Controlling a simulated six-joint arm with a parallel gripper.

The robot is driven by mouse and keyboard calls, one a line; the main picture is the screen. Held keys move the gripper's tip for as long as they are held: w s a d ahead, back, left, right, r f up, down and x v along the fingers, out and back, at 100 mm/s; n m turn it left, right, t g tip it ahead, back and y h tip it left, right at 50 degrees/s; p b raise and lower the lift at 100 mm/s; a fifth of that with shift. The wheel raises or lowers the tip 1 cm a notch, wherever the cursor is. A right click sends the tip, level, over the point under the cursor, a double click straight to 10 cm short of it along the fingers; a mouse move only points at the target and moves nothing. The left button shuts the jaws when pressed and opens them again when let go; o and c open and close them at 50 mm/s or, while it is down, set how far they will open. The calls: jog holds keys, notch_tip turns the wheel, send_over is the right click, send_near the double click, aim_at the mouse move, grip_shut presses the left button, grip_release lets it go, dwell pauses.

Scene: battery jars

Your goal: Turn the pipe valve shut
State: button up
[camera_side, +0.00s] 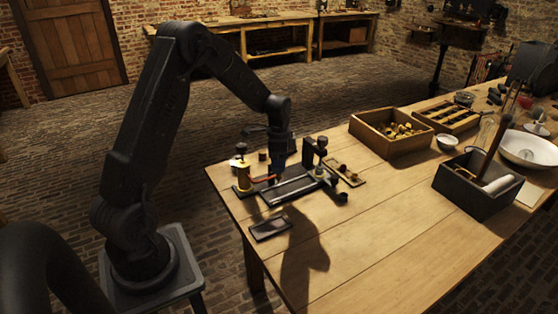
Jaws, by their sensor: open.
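My gripper (274,178) points down over the apparatus at the left end of the wooden table. The jaws are small and dark here, and they look open. I cannot make out a pipe valve for certain. A yellow fitting with a dark round knob on top (243,178) stands just left of my gripper, with a reddish piece (262,179) between them. A dark upright fitting with a knob (321,158) stands to the right. A dark, flat tray-like base (290,190) lies between the two fittings. I cannot tell whether my gripper touches anything.
A dark flat plate (269,228) lies in front. A small wooden tray (345,173) lies right of the apparatus. Farther right are a wooden box of brass-coloured parts (372,140), a dark open crate (458,195) and a white bowl (540,150). The table's front middle (380,240) is clear.

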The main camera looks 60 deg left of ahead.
jog(key=c, duration=0.9)
jog(key=shift+c, duration=0.2)
jog(key=shift+n, duration=0.3)
jog(key=n, duration=0.9)
jog(key=shift+r, duration=0.1)
jog(key=n, duration=0.4)
jog(key=shift+n, duration=2.1)
